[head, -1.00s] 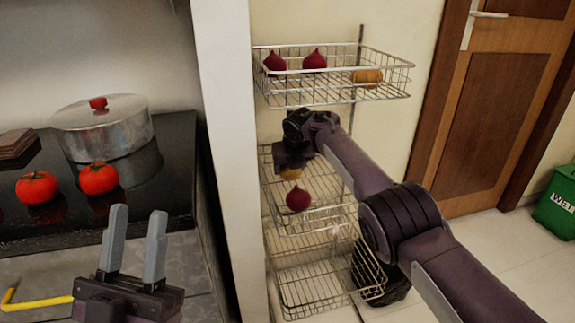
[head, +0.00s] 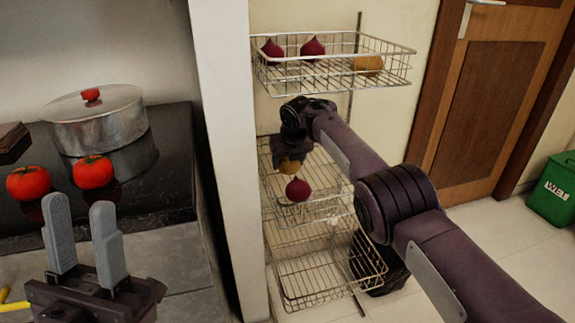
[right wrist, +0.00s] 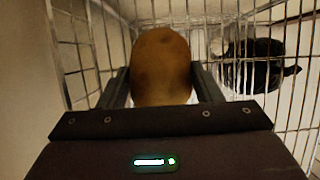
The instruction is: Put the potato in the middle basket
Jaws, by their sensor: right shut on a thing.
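A brown potato (head: 290,166) hangs under my right gripper (head: 289,157) in the head view, inside the wire rack at the middle basket (head: 328,207). The right wrist view shows the potato (right wrist: 160,65) between the two fingers of my right gripper (right wrist: 160,85), which is shut on it. A dark red beet (head: 298,190) sits in the middle basket just below the potato. I cannot tell whether the potato touches the basket floor. My left gripper (head: 79,204) is open and empty at the lower left.
The top basket (head: 335,83) holds two beets (head: 312,46) and another potato (head: 367,65). The bottom basket (head: 330,280) looks empty. A white wall edge (head: 225,150) stands left of the rack. A pot (head: 98,120) and two tomatoes (head: 93,172) are on the stove.

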